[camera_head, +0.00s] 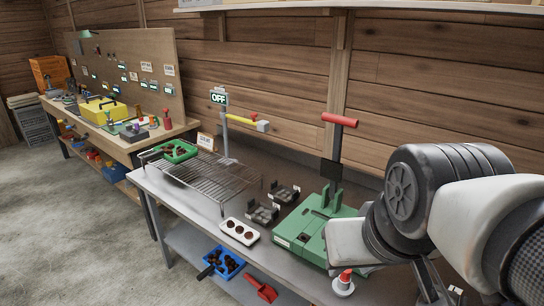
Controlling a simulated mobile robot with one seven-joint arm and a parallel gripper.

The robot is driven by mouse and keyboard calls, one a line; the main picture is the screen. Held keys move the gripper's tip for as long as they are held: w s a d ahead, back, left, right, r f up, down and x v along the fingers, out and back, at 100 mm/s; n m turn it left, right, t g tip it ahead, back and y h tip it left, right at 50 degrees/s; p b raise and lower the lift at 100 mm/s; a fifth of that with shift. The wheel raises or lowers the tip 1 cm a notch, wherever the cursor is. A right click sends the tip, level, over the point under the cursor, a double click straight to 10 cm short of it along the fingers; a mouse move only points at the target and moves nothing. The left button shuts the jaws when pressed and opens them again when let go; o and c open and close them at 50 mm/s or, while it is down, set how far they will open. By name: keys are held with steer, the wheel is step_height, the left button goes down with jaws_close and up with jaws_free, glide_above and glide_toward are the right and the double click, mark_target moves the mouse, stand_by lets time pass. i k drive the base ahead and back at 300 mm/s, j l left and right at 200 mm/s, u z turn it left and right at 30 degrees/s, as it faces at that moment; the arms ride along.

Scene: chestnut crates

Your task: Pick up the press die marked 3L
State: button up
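Two dark grey metal pieces that look like press dies lie on the grey bench, left of the green press (300,237). The nearer die (262,213) is beside the press, and the farther die (285,193) sits just behind and right of it. Each has small pale tags, too small to read, so I cannot tell which is marked 3L. My arm fills the lower right. Part of my gripper (432,287) shows below it at the bottom edge, right of the press and away from both dies. Its fingers are mostly hidden, and I cannot see whether they are open.
A white tray with dark round items (239,231) lies in front of the dies. A wire rack (215,180) with a green tray (180,152) stands left. A red-topped button (344,281) stands near the press.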

mark_target(283, 194)
steer(key=i+j+z, duration=0.2)
steer(key=z, duration=0.3)
steer(key=i+j+z, duration=0.1)
steer(key=j+z, duration=0.4)
steer(key=i+j+z, duration=0.15)
steer(key=j, duration=0.4)
steer(key=j+z, duration=0.15)
steer(key=j, duration=0.45)
steer(key=i+j, duration=0.1)
steer(key=j, duration=0.65)
steer(key=i+j, duration=0.1)
steer(key=j, duration=0.6)
